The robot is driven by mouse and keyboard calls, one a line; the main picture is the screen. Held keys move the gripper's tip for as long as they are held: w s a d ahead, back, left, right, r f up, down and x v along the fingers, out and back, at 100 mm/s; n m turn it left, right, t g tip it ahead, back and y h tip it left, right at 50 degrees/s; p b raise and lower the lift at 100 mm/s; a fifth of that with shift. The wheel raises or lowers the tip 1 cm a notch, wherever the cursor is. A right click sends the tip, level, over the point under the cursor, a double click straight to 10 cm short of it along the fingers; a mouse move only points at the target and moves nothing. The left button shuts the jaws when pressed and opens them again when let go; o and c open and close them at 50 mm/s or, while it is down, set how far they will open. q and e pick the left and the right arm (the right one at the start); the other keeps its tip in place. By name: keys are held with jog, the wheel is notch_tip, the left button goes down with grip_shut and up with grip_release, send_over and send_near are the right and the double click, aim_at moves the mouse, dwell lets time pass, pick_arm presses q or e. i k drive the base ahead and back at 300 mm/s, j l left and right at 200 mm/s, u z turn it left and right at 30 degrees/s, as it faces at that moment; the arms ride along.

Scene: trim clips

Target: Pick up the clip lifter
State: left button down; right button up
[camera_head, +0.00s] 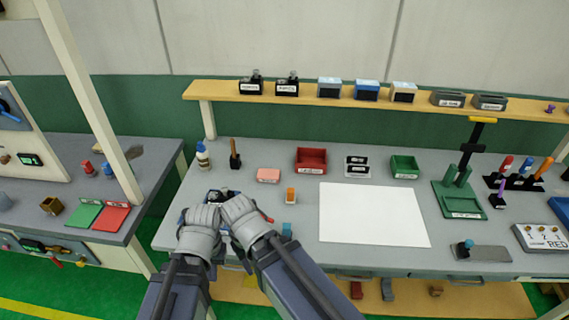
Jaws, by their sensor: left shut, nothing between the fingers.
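I cannot pick out the clip lifter with certainty. A dark item with blue at its left side (220,194) lies on the grey workbench (300,255) at the front left, mostly hidden by my grippers. A small red tip (267,216) shows just right of them. My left gripper (208,208) is shut and empty over the front left of the bench. My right gripper (233,205) is close beside it, and its fingers are too hidden to read.
A white sheet (373,214) covers the middle of the bench. An orange block (290,195), a red bin (311,159) and a green bin (405,166) stand nearby. A green stand (458,201) and upright handled tools (525,170) are at the right. A wooden shelf (330,97) runs behind.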

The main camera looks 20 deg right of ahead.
aim_at(545, 165)
jog(key=z, duration=2.3)
jog(key=i+l+u, duration=0.15)
jog(key=i+l, duration=0.2)
jog(key=i+l+u, duration=0.1)
jog(key=i+l, duration=0.25)
jog(key=i+l+u, duration=0.15)
jog(key=i+l, duration=0.2)
jog(key=l, duration=0.15)
jog(key=i+l+u, duration=0.1)
jog(key=i+l, duration=0.2)
jog(key=l, duration=0.15)
jog(key=i+l+u, duration=0.15)
jog(key=l, duration=0.3)
jog(key=i+l+u, duration=0.1)
jog(key=i+l, duration=0.3)
jog(key=l, duration=0.15)
jog(key=i+l+u, duration=0.15)
jog(key=l, duration=0.35)
jog(key=i+l+u, duration=0.15)
jog(key=i+l, duration=0.15)
jog(key=l, duration=0.3)
